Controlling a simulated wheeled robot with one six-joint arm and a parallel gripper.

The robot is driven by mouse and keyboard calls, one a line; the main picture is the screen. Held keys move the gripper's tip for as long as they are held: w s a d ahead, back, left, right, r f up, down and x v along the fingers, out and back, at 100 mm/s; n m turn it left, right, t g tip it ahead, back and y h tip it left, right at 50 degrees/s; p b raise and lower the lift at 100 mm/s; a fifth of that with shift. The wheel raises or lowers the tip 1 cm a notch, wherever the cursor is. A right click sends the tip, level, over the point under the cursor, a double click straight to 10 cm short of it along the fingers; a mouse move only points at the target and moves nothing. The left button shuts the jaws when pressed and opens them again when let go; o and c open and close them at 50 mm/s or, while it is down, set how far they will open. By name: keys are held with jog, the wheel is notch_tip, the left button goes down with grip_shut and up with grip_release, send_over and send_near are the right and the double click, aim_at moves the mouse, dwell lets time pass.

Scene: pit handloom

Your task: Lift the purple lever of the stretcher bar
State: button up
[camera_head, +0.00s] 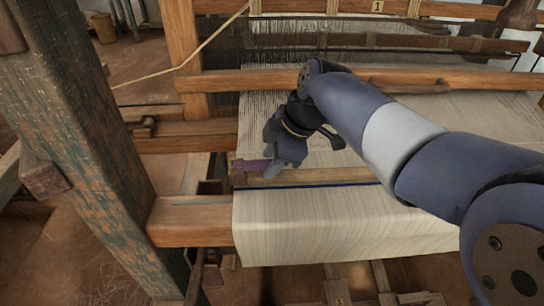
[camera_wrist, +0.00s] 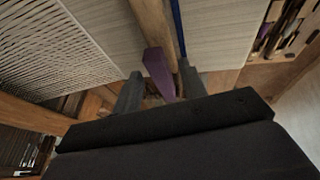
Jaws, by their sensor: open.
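The purple lever (camera_head: 250,165) lies at the left end of the wooden stretcher bar (camera_head: 335,175), near the left edge of the cloth. My gripper (camera_head: 272,166) is over that end and hides part of the lever. In the wrist view the lever (camera_wrist: 158,74) shows between the two dark fingers of my gripper (camera_wrist: 160,90), which are apart. A gap shows between the lever and each finger, so it is not held. The stretcher bar (camera_wrist: 152,22) runs away from the lever in the wrist view. The lever looks roughly in line with the bar.
Cream cloth (camera_head: 330,225) hangs over the front beam (camera_head: 190,222). A thick worn post (camera_head: 80,130) stands at the left. A wooden crossbar (camera_head: 240,79) spans behind my gripper, with warp threads behind it. A dark blue stripe (camera_head: 345,184) runs beside the bar.

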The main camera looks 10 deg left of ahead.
jog(key=shift+c, duration=0.2)
grip_shut()
dwell(0.4)
